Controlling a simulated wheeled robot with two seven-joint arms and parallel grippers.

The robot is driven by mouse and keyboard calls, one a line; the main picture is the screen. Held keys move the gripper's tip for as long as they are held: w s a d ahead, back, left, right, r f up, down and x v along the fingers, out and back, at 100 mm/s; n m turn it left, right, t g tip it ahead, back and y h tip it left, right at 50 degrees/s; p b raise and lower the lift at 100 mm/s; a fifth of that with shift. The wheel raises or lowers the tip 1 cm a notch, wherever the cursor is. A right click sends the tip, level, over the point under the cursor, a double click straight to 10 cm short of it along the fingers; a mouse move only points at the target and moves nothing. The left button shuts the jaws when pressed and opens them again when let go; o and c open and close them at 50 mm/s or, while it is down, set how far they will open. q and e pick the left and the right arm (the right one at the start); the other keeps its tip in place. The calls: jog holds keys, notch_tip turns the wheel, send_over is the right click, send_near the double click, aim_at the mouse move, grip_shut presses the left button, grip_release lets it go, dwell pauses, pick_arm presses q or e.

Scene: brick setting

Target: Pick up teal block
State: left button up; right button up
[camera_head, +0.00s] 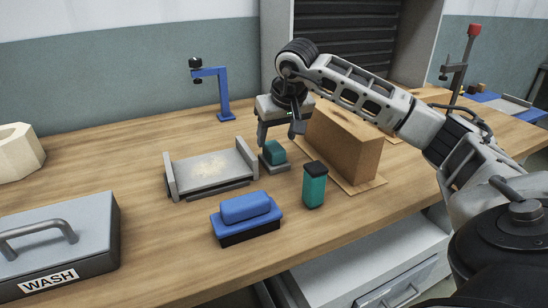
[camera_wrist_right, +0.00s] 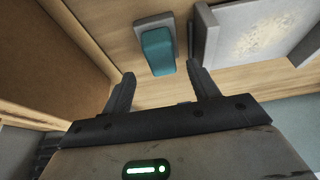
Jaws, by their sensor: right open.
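The teal block (camera_head: 275,152) sits on a small grey base on the wooden table, between the grey tray and the brown box. In the right wrist view the teal block (camera_wrist_right: 157,51) lies on its grey base (camera_wrist_right: 152,20), just beyond the fingertips and between their lines. My right gripper (camera_head: 279,143) hangs over the block, pointing down; in the right wrist view the gripper (camera_wrist_right: 162,78) has its two fingers spread wide with nothing between them. My left gripper does not show.
A grey tray (camera_head: 212,169) stands left of the block and a brown box (camera_head: 343,141) right of it, both close. A teal bottle with a dark cap (camera_head: 314,188) and a blue brush-like block (camera_head: 246,212) stand in front. A blue stand (camera_head: 222,92) is behind.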

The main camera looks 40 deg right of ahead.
aim_at(274, 146)
jog(key=x, duration=0.4)
jog(key=shift+a+f, duration=0.2)
jog(key=shift+f, duration=0.15)
jog(key=shift+c, duration=0.3)
jog(key=c, duration=1.1)
jog(key=shift+r, duration=0.15)
notch_tip(274, 146, up, 3)
jog(key=shift+f, duration=0.15)
jog(key=s+a+r, duration=0.7)
jog(key=s+r, duration=0.3)
jog(key=s, duration=0.2)
jog(key=shift+s, duration=0.1)
